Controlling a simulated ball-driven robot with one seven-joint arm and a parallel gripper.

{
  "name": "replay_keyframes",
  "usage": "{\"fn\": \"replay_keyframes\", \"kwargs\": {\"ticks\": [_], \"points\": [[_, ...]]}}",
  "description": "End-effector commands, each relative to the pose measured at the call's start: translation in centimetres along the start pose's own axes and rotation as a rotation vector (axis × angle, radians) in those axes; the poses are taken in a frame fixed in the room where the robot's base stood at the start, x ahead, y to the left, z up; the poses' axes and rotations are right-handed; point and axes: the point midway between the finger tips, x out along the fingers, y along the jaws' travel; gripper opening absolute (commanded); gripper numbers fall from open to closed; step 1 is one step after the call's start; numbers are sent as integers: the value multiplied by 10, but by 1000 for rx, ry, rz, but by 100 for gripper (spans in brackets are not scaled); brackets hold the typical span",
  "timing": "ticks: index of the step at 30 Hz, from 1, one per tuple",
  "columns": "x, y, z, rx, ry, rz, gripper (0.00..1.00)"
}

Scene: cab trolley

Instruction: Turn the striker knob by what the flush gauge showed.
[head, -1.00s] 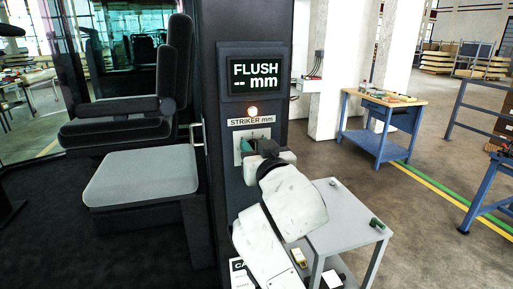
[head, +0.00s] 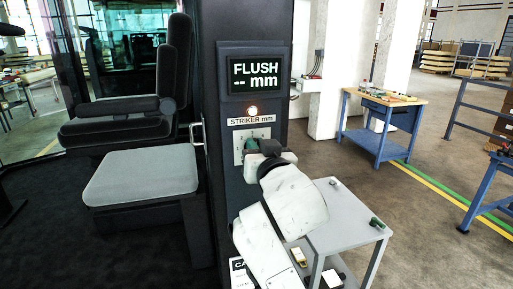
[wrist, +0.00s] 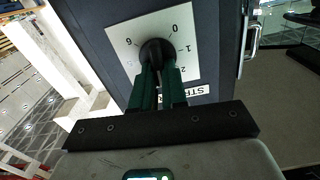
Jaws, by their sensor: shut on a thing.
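The striker knob (wrist: 156,50) is a round black knob on a white dial plate with numbers (wrist: 187,33), under the "STRIKER mm" label (head: 253,121) on the dark column. In the wrist view, the green fingers of my gripper (wrist: 158,72) are closed on the knob. The numbers 0, 1, 2 and 6 show around it; the plate's lower part is hidden by the fingers. In the head view my gripper (head: 251,145) reaches the plate (head: 239,148), and my white arm hides part of it. The flush gauge display (head: 257,76) reads "FLUSH -- mm", with no number.
A lit round lamp (head: 252,110) sits between display and label. A door handle (head: 197,134) and a seat (head: 140,180) are at the left. A grey trolley (head: 345,230) with small green parts stands at the right below my arm. A blue workbench (head: 385,115) stands farther back.

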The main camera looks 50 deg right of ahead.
Motion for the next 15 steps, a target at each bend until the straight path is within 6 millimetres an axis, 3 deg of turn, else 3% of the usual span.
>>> {"fn": "replay_keyframes", "kwargs": {"ticks": [15], "points": [[0, 4, 1, 412, 1, -4, 0]]}}
